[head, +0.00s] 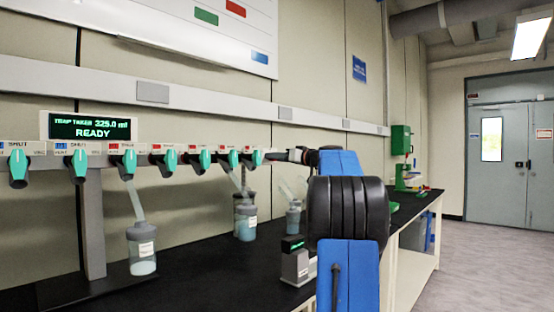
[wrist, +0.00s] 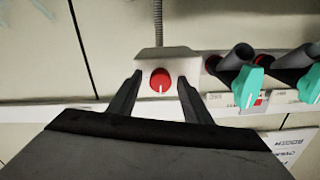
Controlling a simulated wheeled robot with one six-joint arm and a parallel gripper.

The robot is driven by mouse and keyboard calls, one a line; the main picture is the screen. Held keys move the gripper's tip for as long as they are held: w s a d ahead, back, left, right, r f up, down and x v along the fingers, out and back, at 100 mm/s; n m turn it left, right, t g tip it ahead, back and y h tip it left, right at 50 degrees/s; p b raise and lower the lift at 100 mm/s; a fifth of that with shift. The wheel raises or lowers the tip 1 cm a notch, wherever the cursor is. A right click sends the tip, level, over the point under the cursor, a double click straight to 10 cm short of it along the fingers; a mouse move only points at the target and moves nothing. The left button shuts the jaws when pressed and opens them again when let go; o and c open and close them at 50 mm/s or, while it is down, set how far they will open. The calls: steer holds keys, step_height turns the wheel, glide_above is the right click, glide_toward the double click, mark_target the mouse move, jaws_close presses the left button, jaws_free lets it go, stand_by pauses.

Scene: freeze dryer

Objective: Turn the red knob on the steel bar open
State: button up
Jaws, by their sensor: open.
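The red knob (wrist: 160,80) shows in the wrist view as a round red dial with a white pointer line, which points down in the picture. It sits on a pale plate (wrist: 183,62) at the end of the steel bar (wrist: 292,107). My gripper (wrist: 158,82) is open, with one black finger on each side of the knob. I see a gap between each finger and the knob. In the head view the steel bar (head: 40,147) runs along the wall, and my arm reaches to its right end. The knob is not clearly visible there.
Several teal-handled valves (head: 78,164) line the bar, the nearest (wrist: 245,85) just right of the knob in the wrist view. Flasks (head: 142,250) hang below over the black bench (head: 190,285). A small grey device (head: 295,264) stands on the bench. A display (head: 90,128) reads READY.

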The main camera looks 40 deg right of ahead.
steer(key=shift+c, duration=0.4)
steer(key=c, duration=1)
steer(key=shift+d+f+m, duration=0.1)
steer(key=shift+m, duration=8.8)
